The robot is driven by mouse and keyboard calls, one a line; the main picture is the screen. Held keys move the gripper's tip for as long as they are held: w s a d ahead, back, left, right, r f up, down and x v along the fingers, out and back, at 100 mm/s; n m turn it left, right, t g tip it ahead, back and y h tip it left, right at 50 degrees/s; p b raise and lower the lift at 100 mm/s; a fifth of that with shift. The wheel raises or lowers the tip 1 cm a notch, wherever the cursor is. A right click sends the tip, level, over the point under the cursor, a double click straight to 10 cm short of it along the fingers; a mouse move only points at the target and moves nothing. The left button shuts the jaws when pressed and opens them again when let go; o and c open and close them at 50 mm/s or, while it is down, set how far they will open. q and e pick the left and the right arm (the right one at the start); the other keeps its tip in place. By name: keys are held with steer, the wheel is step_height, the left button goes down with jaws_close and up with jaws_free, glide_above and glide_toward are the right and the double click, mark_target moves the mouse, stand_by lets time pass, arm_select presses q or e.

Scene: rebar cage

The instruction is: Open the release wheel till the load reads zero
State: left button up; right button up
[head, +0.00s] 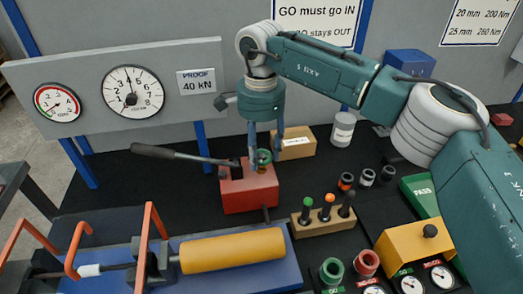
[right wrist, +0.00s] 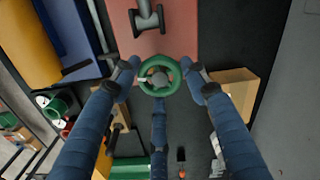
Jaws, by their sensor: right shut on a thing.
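The green release wheel (head: 264,156) sits on the red pump block (head: 249,192). My right gripper (head: 267,163) reaches down over the block with its fingers around the wheel. In the right wrist view, the fingers close around the rim of the green wheel (right wrist: 159,77), and they partly hide its edges. A large white dial (head: 132,92) on the grey panel has its needle pointing almost straight up, well off the low end. A smaller dial (head: 57,103) with a red and green band hangs to its left. My left gripper is not in view.
The pump's dark lever (head: 183,154) sticks out left from the block. A yellow cylinder (head: 232,250) lies on a blue base in front. A wooden stand (head: 324,217) with capped plugs is to the right. A cardboard box (head: 295,142) stands close behind the gripper.

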mark_target(260, 156)
steer(key=shift+w+a+r+n, duration=0.1)
steer(key=shift+r+n, duration=0.1)
steer(key=shift+n, duration=1)
steer(key=o, duration=1.2)
steer(key=shift+f, duration=0.1)
steer(key=shift+c, duration=0.2)
step_height(260, 156, up, 12)
